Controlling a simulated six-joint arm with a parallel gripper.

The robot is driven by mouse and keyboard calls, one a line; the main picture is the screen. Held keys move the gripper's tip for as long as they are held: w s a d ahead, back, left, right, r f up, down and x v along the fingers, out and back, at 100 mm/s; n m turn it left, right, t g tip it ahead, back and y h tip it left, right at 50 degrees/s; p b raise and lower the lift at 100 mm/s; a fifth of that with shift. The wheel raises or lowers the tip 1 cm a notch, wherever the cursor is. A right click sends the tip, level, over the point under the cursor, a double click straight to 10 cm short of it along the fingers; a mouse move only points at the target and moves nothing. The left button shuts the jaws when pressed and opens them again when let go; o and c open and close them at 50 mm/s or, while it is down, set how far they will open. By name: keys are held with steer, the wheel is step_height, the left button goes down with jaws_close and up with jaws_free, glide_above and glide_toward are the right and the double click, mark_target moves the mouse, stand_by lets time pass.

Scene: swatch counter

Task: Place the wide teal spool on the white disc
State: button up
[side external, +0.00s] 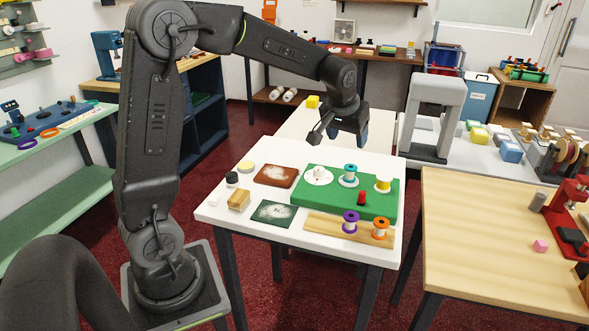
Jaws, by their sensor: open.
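The teal spool (350,170) stands upright on the green board (330,204). A pale round shape shows at its foot; I cannot tell whether this is its own flange or a separate disc. The white disc (310,178) lies flat on the same board, just left of the teal spool, with a small upright piece near its middle. My gripper (340,134) is open and empty, above and behind the board, with its fingers spread. It is apart from both the spool and the disc.
A yellow spool (383,183) and a small red cylinder (361,198) are close by on the green board. Purple (350,221) and orange (380,228) spools stand on a wooden strip in front. A grey arch (433,120) stands behind right.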

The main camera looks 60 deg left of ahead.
steer(key=s+d+r+m, duration=0.1)
steer(key=s+d, duration=0.3)
steer(key=s, duration=0.4)
steer(key=s+d+r+m+t+h, duration=0.1)
steer(key=s+d+m, duration=0.2)
steer(key=s+d, duration=0.2)
steer(key=s+d+r+m+h, duration=0.1)
steer(key=s+d, duration=0.3)
steer(key=s, duration=0.7)
steer(key=shift+s+d+m+t, duration=0.3)
steer(key=shift+s+d+m, duration=0.05)
steer(key=shift+m, duration=0.05)
